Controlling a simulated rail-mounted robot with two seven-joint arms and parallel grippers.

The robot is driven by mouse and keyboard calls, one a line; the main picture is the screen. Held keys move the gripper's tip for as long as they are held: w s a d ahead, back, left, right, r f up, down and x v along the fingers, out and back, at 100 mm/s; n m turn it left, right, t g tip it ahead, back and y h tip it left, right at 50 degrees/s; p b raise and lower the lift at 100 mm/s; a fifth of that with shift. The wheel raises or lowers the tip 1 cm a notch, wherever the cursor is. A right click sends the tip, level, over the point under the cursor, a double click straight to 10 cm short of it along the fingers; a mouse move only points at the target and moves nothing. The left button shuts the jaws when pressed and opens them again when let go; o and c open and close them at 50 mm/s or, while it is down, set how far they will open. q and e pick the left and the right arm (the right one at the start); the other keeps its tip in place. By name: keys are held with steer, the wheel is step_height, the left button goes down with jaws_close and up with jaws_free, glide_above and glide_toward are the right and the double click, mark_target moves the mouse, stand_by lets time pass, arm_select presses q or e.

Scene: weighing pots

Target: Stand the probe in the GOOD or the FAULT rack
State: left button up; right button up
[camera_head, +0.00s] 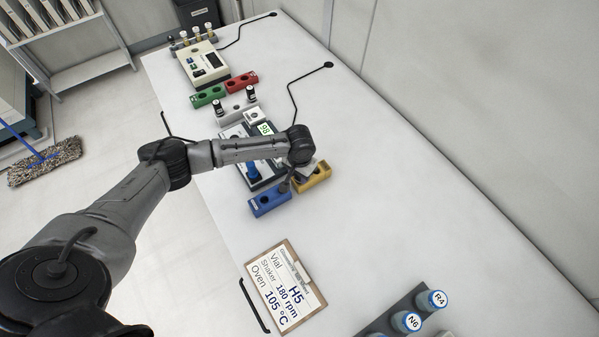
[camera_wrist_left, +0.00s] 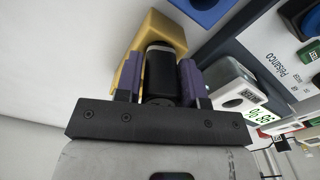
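My left gripper (camera_head: 303,182) is low beside the yellow rack (camera_head: 318,177) in the head view. In the left wrist view its purple fingers (camera_wrist_left: 160,82) are closed on both sides of a black cylindrical probe (camera_wrist_left: 160,72). The yellow rack (camera_wrist_left: 148,28) lies right behind the probe; I cannot tell whether the probe's end is in a hole. A blue rack (camera_head: 264,203) stands beside the yellow one. A green rack (camera_head: 208,97) and a red rack (camera_head: 240,82) stand farther back. Words on the racks are not readable. My right gripper is not in view.
A meter with a lit green display (camera_head: 265,128) sits under my left arm. A pale rack (camera_head: 230,113) holds black items. A beige device (camera_head: 203,62) stands at the back. A clipboard (camera_head: 285,286) and blue-capped bottles (camera_head: 407,321) are in front. The bench's right side is clear.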

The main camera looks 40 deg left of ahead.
arm_select(q)
steer(key=o, duration=0.4)
steer(key=shift+c, duration=0.2)
step_height(320, 180, up, 11)
steer(key=shift+f+p, duration=0.15)
steer(key=shift+p, duration=0.55)
steer(key=shift+r, duration=0.75)
